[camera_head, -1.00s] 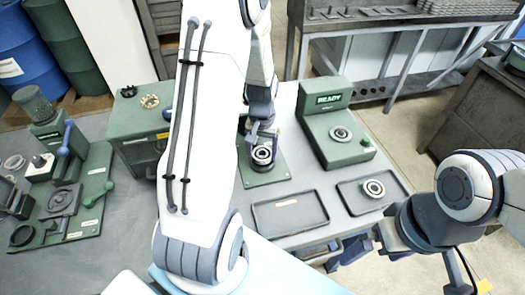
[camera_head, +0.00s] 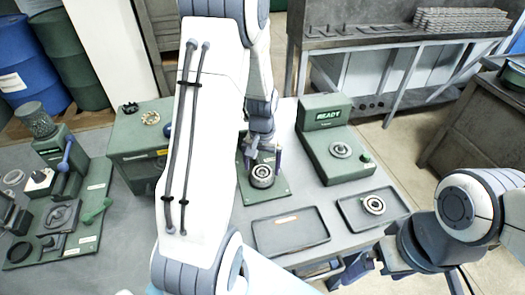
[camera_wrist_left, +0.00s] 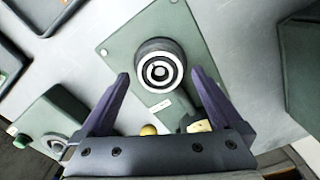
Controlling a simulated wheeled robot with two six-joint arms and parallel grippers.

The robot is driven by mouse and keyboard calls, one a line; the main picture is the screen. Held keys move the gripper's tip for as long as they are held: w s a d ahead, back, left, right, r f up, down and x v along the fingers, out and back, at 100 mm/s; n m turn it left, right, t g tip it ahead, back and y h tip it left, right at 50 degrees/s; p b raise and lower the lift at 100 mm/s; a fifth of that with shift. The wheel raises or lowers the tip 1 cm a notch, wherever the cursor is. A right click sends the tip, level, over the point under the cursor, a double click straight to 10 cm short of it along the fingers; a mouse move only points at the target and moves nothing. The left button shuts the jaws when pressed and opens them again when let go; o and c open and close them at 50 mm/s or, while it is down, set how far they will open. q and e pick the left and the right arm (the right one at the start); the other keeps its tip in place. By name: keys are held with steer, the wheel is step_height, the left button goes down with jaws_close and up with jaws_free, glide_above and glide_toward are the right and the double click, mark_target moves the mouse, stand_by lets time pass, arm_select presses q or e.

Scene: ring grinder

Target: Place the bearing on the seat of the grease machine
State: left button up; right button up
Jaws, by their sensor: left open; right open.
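A ring-shaped bearing (camera_head: 262,171) sits on a dark round seat on the green plate (camera_head: 280,190). It also shows in the left wrist view (camera_wrist_left: 160,71). My left gripper (camera_head: 262,160) is open at this bearing; in the left wrist view its purple fingers (camera_wrist_left: 160,85) stand apart on either side, with gaps visible. I cannot tell its exact height over it. Another bearing (camera_head: 374,205) lies in the right tray (camera_head: 348,215). The green machine with the READY screen (camera_head: 338,155) has a round seat (camera_head: 341,150) on top. My right gripper (camera_head: 352,270) is open and empty near the table's front edge.
An empty dark tray (camera_head: 290,245) lies left of the bearing tray. A green box (camera_head: 135,150) and a green lever fixture (camera_head: 65,220) stand on the left of the table. My left arm hides part of the middle. A metal bench (camera_head: 370,42) is behind.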

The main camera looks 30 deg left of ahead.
arm_select(q)
step_height(320, 180, up, 10)
steer(key=shift+r, duration=0.15)
stand_by(0.4)
step_height(320, 180, down, 12)
steer(key=shift+s+f, duration=0.1)
steer(key=shift+f, duration=0.1)
step_height(320, 180, up, 4)
steer(key=shift+f, duration=0.25)
steer(key=shift+r, duration=0.25)
steer(key=shift+f, duration=0.1)
